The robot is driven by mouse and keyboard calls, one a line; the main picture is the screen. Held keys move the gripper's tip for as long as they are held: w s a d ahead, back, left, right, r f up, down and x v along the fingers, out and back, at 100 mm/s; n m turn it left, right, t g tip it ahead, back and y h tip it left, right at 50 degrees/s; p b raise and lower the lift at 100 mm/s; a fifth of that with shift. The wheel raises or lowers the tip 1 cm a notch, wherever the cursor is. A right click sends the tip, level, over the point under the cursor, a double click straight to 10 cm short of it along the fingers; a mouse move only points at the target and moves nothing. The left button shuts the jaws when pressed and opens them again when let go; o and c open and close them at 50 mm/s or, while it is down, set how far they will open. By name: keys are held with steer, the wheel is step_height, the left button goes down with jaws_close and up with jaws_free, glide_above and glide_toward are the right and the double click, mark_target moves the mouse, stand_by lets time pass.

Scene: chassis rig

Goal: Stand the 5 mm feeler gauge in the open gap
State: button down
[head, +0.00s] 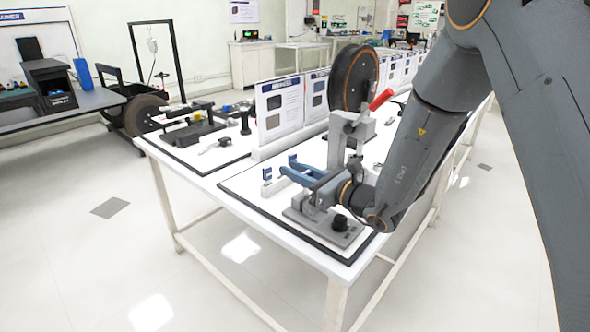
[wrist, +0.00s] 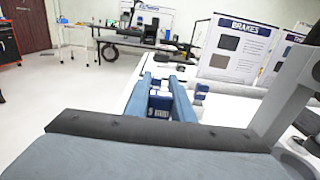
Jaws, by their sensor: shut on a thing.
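My gripper (head: 287,168) has two long blue fingers and points to the left over the near table. In the wrist view its fingers (wrist: 163,82) are closed on a dark blue block with a white label, which I take as the feeler gauge (wrist: 158,105); the label is too small to read surely. Another small blue block (wrist: 201,90) is just right of the fingers, apart from them. In the head view one blue block (head: 267,173) shows left of the fingertips and another (head: 292,159) behind them. I cannot make out the open gap in either view.
A grey rig with an upright post (head: 338,145), a dark wheel disc (head: 354,78) and a red handle (head: 381,99) stands close beside my arm. Display boards (head: 280,105) line the table behind. White tabletop (head: 240,185) is bare left of the gripper.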

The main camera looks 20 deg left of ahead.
steer(key=shift+f+b, duration=0.7)
steer(key=shift+f, duration=0.65)
steer(key=c, duration=1.5)
jaws_free()
steer(key=shift+o, duration=0.2)
